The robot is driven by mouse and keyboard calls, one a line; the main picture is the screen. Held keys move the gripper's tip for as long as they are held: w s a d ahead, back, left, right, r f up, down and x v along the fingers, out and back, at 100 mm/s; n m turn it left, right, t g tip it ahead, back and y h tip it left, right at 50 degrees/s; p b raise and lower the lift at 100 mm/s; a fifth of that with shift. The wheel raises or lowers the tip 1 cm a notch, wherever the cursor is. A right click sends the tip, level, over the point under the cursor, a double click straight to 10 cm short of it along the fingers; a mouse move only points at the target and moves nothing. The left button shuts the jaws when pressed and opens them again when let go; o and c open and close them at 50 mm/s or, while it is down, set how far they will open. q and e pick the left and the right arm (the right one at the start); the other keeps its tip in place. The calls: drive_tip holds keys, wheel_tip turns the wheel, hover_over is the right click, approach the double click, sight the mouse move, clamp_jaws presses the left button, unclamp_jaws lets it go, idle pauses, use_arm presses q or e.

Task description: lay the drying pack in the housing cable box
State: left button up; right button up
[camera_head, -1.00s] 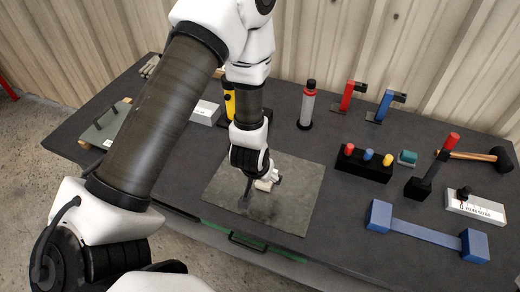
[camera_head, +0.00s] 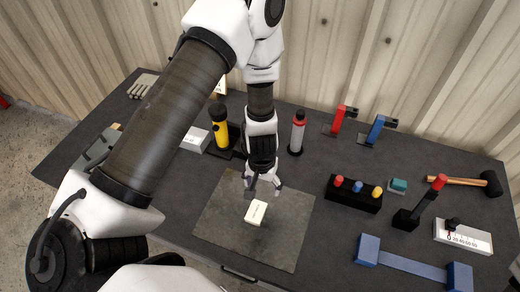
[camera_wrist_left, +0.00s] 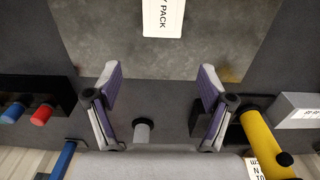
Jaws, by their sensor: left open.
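The drying pack (camera_head: 255,212) is a small white block lying on the grey mat (camera_head: 222,228) near its middle. Its label, partly cut off, reads "PACK" in the left wrist view (camera_wrist_left: 163,18). My left gripper (camera_head: 264,190) is open and empty, just behind the pack and apart from it. In the left wrist view its two fingers (camera_wrist_left: 160,78) stand wide apart with the pack beyond them. A grey housing (camera_head: 98,152) at the left of the bench is partly hidden by my left arm; I cannot make out its cable box. My right gripper is not in view.
A yellow torch (camera_head: 220,130) and a pale box (camera_head: 195,139) stand behind the mat. A red-and-grey cylinder (camera_head: 298,134) is behind and right of the gripper. A black block with coloured knobs (camera_head: 354,198) and a blue bracket (camera_head: 412,262) lie to the right.

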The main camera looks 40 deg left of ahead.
sight(259, 206)
use_arm(q)
drive_tip(key=s+b, duration=0.1)
drive_tip(key=s+f+b, duration=0.1)
drive_tip(key=s+d+f+b, duration=0.1)
drive_tip(key=s, duration=0.1)
drive_tip(key=shift+s+f, duration=0.1)
drive_tip(key=shift+f+b, duration=0.3)
drive_tip(key=shift+f, duration=0.05)
drive_tip(key=f+b, duration=0.1)
drive_tip(key=w+f+b, duration=0.1)
drive_tip(key=f, duration=0.1)
drive_tip(key=w+f+b, duration=0.1)
drive_tip(key=f, duration=0.1)
drive_tip(key=shift+a, duration=0.3)
drive_tip(key=shift+s+r, duration=0.2)
drive_tip(key=shift+r, duration=0.1)
drive_tip(key=shift+s+d+r, duration=0.15)
drive_tip(key=shift+s, duration=0.05)
drive_tip(key=c, duration=0.9)
drive_tip(key=shift+w, duration=0.1)
drive_tip(key=c, duration=0.3)
drive_tip(key=shift+p, duration=0.3)
drive_tip(key=shift+c, duration=0.7)
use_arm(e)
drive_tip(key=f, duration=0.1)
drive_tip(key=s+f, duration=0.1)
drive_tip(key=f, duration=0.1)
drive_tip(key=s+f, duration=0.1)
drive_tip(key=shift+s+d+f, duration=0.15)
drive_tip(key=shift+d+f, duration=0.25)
